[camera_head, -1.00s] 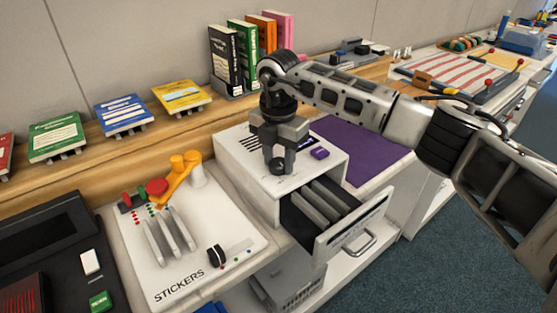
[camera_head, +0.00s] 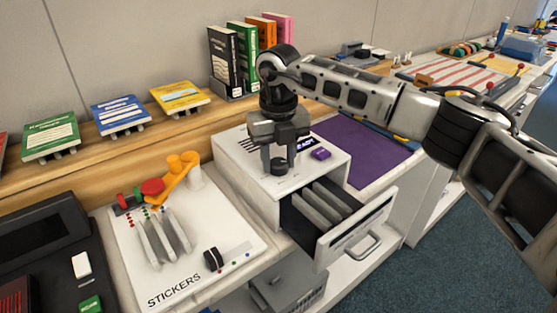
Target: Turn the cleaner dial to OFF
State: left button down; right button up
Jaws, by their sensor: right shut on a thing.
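The cleaner is a white box (camera_head: 236,161) in the middle of the view, with a small display (camera_head: 305,143) and a purple button (camera_head: 320,153) on its top. Its black dial (camera_head: 279,167) stands on the top near the front. My right gripper (camera_head: 280,160) points down over it, shut on the dial. The fingers hide part of the dial, and I cannot read its marks. A front drawer (camera_head: 352,228) of the cleaner is pulled out, with grey dividers inside. My left gripper is not in view.
Left of the cleaner is a white STICKERS panel (camera_head: 182,270) with an orange arm (camera_head: 175,180) and a black knob (camera_head: 212,259). Books (camera_head: 225,62) stand behind on a wooden ledge. A purple mat (camera_head: 372,155) lies to the right. The open drawer juts over the front.

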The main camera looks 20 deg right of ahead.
jog(key=shift+n, duration=1)
jog(key=n+b, duration=0.1)
jog(key=n, duration=0.2)
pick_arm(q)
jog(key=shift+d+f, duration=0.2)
pick_arm(e)
jog(key=shift+n, duration=1.4)
jog(key=shift+r, duration=0.1)
jog(key=o, duration=1)
